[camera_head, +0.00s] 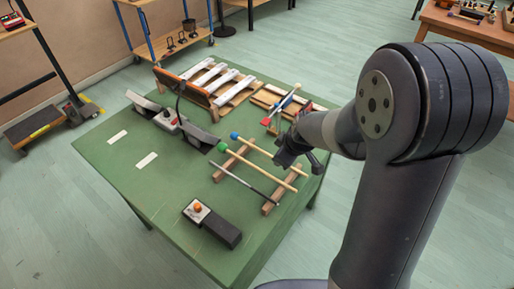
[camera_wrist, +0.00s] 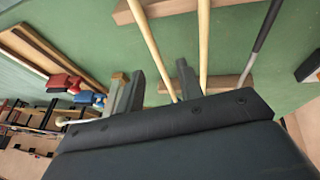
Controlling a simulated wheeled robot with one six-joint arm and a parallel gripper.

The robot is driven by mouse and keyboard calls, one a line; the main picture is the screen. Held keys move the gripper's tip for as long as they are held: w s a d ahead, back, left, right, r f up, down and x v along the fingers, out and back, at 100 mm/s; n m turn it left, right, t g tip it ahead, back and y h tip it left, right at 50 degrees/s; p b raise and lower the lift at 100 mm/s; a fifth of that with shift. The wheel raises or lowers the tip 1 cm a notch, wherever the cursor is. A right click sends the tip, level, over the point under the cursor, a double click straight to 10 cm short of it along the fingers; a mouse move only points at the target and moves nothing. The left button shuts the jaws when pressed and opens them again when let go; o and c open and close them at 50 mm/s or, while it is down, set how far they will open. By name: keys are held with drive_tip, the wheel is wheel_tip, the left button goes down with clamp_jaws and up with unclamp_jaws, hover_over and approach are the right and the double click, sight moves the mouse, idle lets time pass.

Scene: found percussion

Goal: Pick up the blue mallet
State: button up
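The blue mallet (camera_head: 258,147) has a round blue head and a pale wooden shaft. It lies across two wooden rest bars on the green table, its head toward the upper left. My gripper (camera_head: 302,160) is over the table near the shaft's right end. In the wrist view the gripper (camera_wrist: 161,87) is open, and the leftmost pale shaft (camera_wrist: 148,40), which appears to be the blue mallet's, runs between the fingers. I see no grip on it, and the height gap is unclear. The blue head is out of the wrist view.
A green-headed mallet (camera_head: 260,168) and a dark stick (camera_head: 240,181) lie beside it on the rest bars (camera_head: 231,159). A button box (camera_head: 197,210) stands in front. White-slatted wood (camera_head: 216,80) and a red-and-blue item (camera_head: 279,104) lie behind. The table's left (camera_head: 150,190) is mostly clear.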

sight(268, 155)
drive_tip(key=shift+d+x, duration=0.1)
drive_tip(key=shift+x, duration=1.1)
drive_tip(key=shift+d+x, duration=0.15)
drive_tip(key=shift+x, duration=1.1)
drive_tip(key=shift+w, duration=0.1)
drive_tip(key=shift+c, duration=0.2)
clamp_jaws()
